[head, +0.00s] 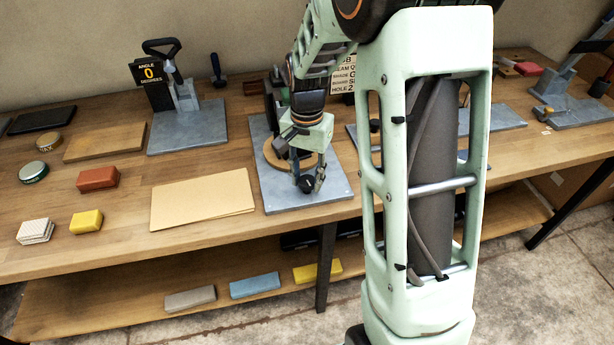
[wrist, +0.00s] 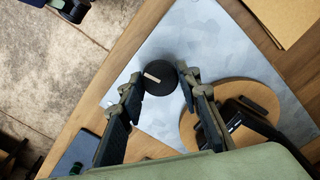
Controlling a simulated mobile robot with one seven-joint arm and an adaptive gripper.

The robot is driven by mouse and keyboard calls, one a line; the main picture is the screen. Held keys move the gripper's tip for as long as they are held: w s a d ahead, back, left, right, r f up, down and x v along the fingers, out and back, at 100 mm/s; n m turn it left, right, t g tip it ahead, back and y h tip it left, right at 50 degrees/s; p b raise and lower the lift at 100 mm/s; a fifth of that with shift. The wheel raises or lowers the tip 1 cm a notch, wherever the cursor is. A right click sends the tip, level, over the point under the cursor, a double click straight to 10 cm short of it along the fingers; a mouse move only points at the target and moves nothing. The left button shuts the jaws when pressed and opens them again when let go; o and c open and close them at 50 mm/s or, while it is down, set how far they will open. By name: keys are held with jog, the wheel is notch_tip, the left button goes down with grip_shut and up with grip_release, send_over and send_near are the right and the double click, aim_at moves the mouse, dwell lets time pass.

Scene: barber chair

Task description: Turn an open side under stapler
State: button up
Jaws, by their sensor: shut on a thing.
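My gripper (head: 306,180) points down over a grey base plate (head: 330,197) and is shut on a round black knob (wrist: 160,68). The knob has a pale mark on top and sits between the two fingertips in the wrist view. A round wooden disc (wrist: 258,97) lies on the same plate, partly covered by dark parts of the device. A tan folded sheet or booklet (head: 203,200) lies flat on the bench left of the plate. I cannot tell which device is the stapler; my arm hides part of this one.
A device with a black "ANGLE 0 DEGREES" sign (head: 148,73) stands at the back left. Red (head: 98,179) and yellow (head: 86,221) blocks lie at the left. Several blocks lie on the lower shelf (head: 110,289). Another device (head: 575,105) stands far right.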

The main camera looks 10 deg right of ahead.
jog(key=n, duration=0.4)
jog(key=shift+n, duration=0.3)
jog(key=n, duration=0.3)
jog(key=shift+n, duration=0.3)
jog(key=n+p, duration=0.1)
jog(key=n, duration=0.3)
jog(key=shift+n+p, duration=0.3)
jog(key=shift+n, duration=1.5)
jog(key=o, duration=1.1)
jog(key=shift+r, duration=0.15)
